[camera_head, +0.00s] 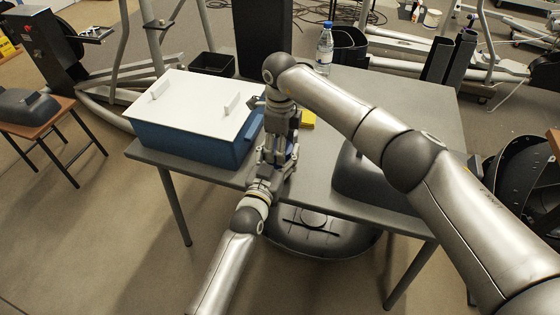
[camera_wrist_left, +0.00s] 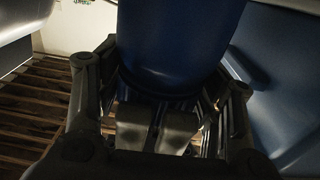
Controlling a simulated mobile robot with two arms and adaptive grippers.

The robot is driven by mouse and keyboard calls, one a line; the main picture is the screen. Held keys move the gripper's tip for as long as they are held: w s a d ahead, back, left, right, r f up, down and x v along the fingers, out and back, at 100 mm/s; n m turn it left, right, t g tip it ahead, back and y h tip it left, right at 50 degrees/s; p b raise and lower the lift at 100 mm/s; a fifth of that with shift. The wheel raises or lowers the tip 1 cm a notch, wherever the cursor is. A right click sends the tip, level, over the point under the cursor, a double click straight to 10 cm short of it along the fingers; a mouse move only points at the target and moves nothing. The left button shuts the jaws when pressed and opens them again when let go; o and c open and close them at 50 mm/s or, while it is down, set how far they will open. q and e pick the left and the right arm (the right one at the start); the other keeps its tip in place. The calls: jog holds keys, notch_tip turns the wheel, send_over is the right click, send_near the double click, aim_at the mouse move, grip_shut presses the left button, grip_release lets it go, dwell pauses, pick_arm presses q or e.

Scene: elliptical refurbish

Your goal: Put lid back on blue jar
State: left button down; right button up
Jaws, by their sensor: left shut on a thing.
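The blue jar (camera_wrist_left: 175,40) fills the upper middle of the left wrist view, between the two fingers of my left gripper (camera_wrist_left: 160,105). In the head view only a small piece of blue jar (camera_head: 290,151) shows between the grippers. My left gripper (camera_head: 278,160) comes in from below over the table's front edge and is shut on the jar. My right gripper (camera_head: 277,140) points down from above, right over the jar. Its fingers overlap the left gripper in the picture, so their opening is unclear. I cannot make out the jar's lid.
A blue box (camera_head: 190,143) with a white lid (camera_head: 190,100) stands close left of the grippers on the grey table (camera_head: 400,90). A yellow object (camera_head: 308,118) lies just right. A water bottle (camera_head: 324,48) and dark bins (camera_head: 212,64) are at the back. A dark grey casing (camera_head: 350,185) sits front right.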

jog(key=shift+c, duration=0.9)
jog(key=shift+s+m, duration=0.1)
jog(key=shift+m, duration=1.6)
jog(key=o, duration=1.1)
jog(key=shift+a+r, duration=0.1)
